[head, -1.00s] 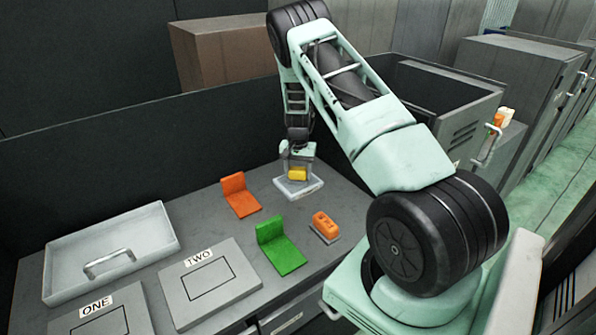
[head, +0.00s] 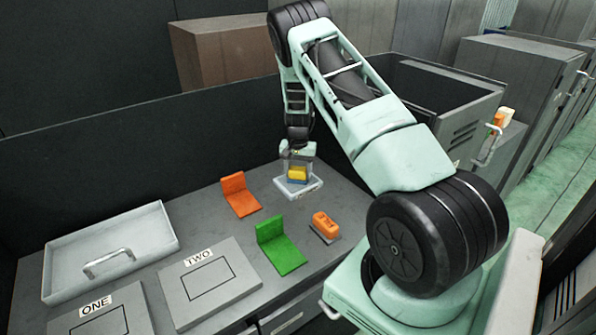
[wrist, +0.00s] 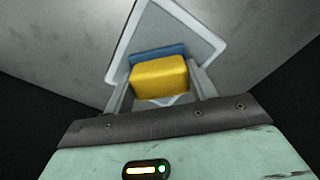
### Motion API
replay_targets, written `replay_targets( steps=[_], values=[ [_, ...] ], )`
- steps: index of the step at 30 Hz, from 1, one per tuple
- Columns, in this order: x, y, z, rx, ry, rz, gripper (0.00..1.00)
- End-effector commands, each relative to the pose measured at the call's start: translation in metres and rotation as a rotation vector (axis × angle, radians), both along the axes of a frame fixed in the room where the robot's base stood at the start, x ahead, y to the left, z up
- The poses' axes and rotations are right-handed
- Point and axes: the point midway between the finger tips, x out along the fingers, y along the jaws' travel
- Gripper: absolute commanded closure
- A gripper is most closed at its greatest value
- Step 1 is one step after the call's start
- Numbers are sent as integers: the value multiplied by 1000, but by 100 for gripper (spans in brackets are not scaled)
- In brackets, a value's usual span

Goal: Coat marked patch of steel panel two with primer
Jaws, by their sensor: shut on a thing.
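Steel panel two (head: 238,268) lies flat on the bench at the front, with a "TWO" label and a black outlined patch (head: 206,288). The patch looks the same grey as the panel. My gripper (head: 298,166) is shut on a yellow block with a blue pad (head: 298,174) under it. In the wrist view the yellow block (wrist: 160,78) sits between the fingers, with the blue pad (wrist: 158,53) at its far side. The block is just above a shallow white-rimmed tray (head: 311,187). I cannot tell whether the pad is wet.
Panel one (head: 110,300) lies left of panel two, below a shallow tray (head: 150,228) with a handle. An orange bracket (head: 238,194), a green bracket (head: 282,254) and an orange-topped block (head: 324,222) stand between panel two and my gripper. A dark wall (head: 110,150) backs the bench.

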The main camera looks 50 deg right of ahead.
Motion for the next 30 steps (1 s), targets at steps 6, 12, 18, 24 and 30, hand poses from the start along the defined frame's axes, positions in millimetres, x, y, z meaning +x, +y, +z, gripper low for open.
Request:
replay_targets(
  steps=[6,12,18,24,30],
  values=[
    [-1,1,-1,1,2,0,62],
    [0,1,8,1,1,0,62],
    [0,0,24,0,1,0,62],
    [0,0,40,0,0,1,62],
    [0,0,56,0,0,1,62]
  ],
)
